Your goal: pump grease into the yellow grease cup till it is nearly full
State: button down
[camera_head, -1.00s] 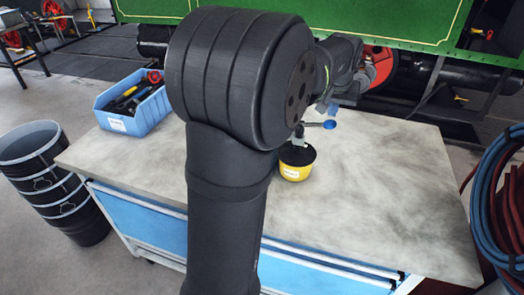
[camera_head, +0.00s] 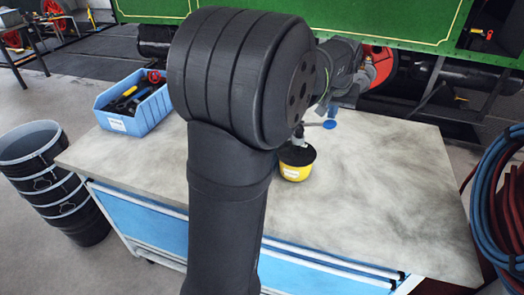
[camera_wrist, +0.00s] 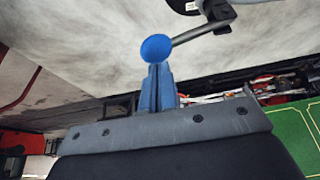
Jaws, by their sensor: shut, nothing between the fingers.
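The yellow grease cup (camera_head: 294,173) stands upright on the bench, with a black upper part and a pale label. A small pump (camera_head: 299,137) rises from its top. Its grey lever runs right to a blue ball knob (camera_head: 330,124). My gripper (camera_head: 333,111) is just above the knob, partly hidden by my arm. In the wrist view my shut blue fingers (camera_wrist: 157,82) point at the blue ball (camera_wrist: 157,47), which overlaps their tips; I cannot tell whether they touch. Nothing is held. The grease level cannot be seen.
A blue bin (camera_head: 135,107) of tools stands on the bench's (camera_head: 385,195) left. Stacked black buckets (camera_head: 48,180) stand on the floor at left. Red and blue hoses (camera_head: 500,200) hang at right. The green tram (camera_head: 360,18) is behind. The bench right of the cup is clear.

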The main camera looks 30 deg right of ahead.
aim_at(330, 124)
jog(key=shift+f, duration=2.8)
jog(key=shift+r, duration=3.15)
jog(key=shift+r, duration=0.1)
notch_tip(330, 124, up, 6)
jog(key=shift+f, duration=3.1)
jog(key=shift+f, duration=0.3)
